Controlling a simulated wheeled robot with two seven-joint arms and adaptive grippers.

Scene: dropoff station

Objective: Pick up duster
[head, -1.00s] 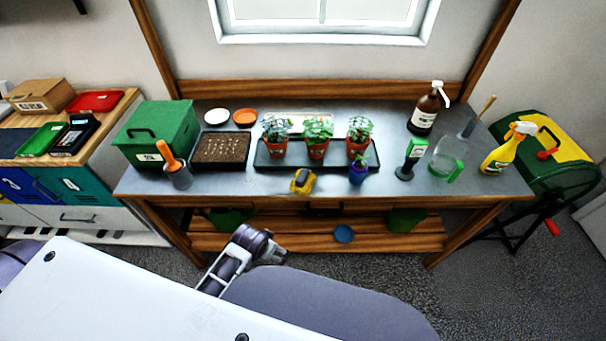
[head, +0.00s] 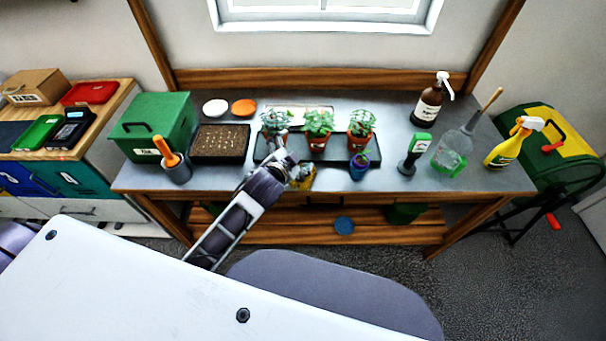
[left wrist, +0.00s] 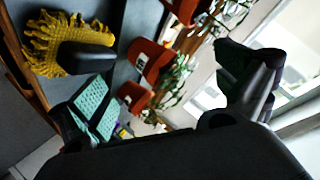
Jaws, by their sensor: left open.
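The duster, a shaggy yellow head with a dark handle, lies at the front edge of the bench; in the head view the duster (head: 304,179) is partly hidden behind my left gripper (head: 282,150). In the left wrist view the duster (left wrist: 55,45) is at the upper left, outside the fingers. My left gripper (left wrist: 170,90) is open with nothing between its fingers. It hovers over the bench's front, just left of the duster in the head view. My right gripper does not show.
Potted plants (head: 318,138) stand on a dark tray just behind the duster. A blue pot (head: 359,171) stands to its right. A seed tray (head: 220,143), a green box (head: 153,125) and an orange-handled tool in a cup (head: 176,165) are to the left. A spray bottle (head: 507,150) stands at right.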

